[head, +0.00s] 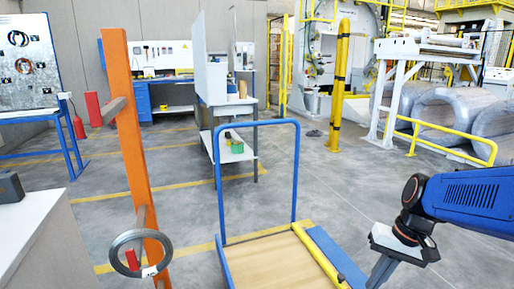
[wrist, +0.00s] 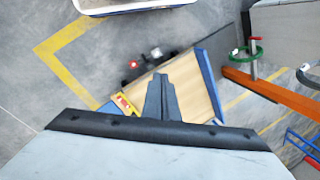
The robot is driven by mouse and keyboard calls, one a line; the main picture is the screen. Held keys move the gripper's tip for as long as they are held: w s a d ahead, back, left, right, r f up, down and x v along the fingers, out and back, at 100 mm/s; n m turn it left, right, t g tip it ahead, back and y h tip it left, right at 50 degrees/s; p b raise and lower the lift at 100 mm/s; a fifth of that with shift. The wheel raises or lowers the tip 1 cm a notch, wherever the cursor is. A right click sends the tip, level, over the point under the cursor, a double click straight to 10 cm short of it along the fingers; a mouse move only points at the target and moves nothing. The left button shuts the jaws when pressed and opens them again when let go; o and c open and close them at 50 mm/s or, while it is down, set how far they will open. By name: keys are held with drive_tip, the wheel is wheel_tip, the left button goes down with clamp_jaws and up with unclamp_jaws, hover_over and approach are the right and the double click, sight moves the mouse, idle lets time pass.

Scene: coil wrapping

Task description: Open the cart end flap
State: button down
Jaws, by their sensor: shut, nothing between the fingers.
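The cart has a pale wooden deck (head: 262,262) and a tall blue hoop handle at its far left end. A yellow bar (head: 318,257) runs along the deck's right edge, with a blue panel (head: 338,256) beside it. I cannot tell for certain which part is the end flap. In the wrist view the deck (wrist: 192,88) lies below my fingers, and a yellow piece with red marks (wrist: 124,104) sits at its left end. My gripper (wrist: 161,77) is shut and empty above the cart. In the head view its fingertips are cut off by the bottom edge.
An orange post (head: 135,150) with a grey ring (head: 140,254) on a peg stands left of the cart. A grey-white cabinet (head: 45,245) is at the lower left. Yellow posts (head: 340,85) and wrapped coils (head: 450,115) stand behind. Grey floor is open around the cart.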

drive_tip(key=s+r+n+t+h, duration=0.3)
drive_tip(key=s+r+t, duration=0.1)
drive_tip(key=s, duration=0.4)
drive_tip(key=shift+a, duration=0.3)
drive_tip(key=c, duration=1.9)
unclamp_jaws()
drive_tip(key=shift+s+r+t, duration=0.15)
drive_tip(key=shift+r+t, duration=0.05)
drive_tip(key=shift+t, duration=0.1)
